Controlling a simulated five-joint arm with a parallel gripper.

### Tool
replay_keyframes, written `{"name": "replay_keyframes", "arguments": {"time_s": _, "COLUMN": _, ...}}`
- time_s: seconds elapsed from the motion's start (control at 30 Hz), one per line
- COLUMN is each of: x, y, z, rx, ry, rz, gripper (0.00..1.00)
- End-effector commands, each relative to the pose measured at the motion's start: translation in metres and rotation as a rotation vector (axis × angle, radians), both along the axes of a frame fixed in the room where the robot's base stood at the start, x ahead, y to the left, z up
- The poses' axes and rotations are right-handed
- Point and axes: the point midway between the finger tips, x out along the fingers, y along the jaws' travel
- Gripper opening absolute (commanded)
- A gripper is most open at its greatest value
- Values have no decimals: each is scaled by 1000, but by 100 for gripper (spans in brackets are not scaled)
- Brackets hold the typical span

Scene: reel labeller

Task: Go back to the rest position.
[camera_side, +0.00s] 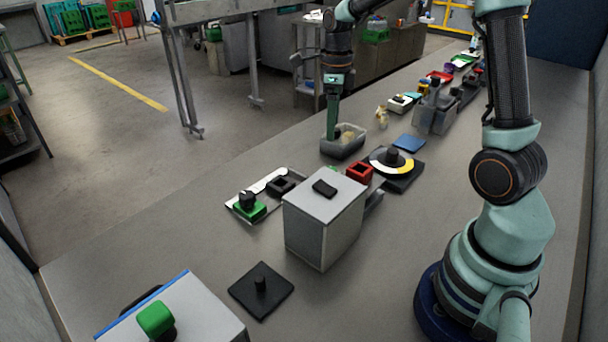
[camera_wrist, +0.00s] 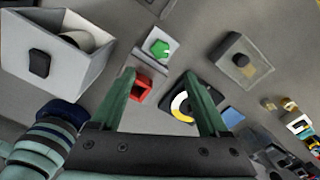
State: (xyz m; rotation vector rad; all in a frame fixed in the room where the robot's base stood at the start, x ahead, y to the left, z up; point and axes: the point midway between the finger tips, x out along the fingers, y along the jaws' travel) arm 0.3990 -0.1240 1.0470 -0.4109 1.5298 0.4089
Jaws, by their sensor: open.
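My gripper (camera_wrist: 160,78) is open in the wrist view, with its two green fingers apart and nothing held between them. In the side view my gripper (camera_side: 332,134) points down at the grey open bin (camera_side: 343,152) on the far side of the bench; I cannot tell whether the fingertips are inside it or behind it. My arm reaches up from its base at the right and back down to this spot.
A grey box (camera_side: 318,225) with a black handle stands mid-bench. Near it are a red holder (camera_side: 359,173), a yellow-white disc (camera_side: 376,163) on a black base, and a blue square (camera_side: 409,143). A black plate (camera_side: 262,300) with a peg lies in front.

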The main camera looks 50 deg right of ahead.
Motion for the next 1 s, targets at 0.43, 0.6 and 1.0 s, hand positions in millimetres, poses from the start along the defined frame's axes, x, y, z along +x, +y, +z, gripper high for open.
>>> {"name": "replay_keyframes", "arguments": {"time_s": 0.43, "x": -34, "y": 53, "z": 57, "rx": -114, "ry": -147, "rz": 912, "gripper": 78}}
{"name": "replay_keyframes", "arguments": {"time_s": 0.6, "x": -55, "y": 76, "z": 73, "rx": -210, "ry": -192, "rz": 1353, "gripper": 78}}
{"name": "replay_keyframes", "arguments": {"time_s": 1.0, "x": -102, "y": 116, "z": 85, "rx": -528, "ry": -203, "rz": 2295, "gripper": 78}}
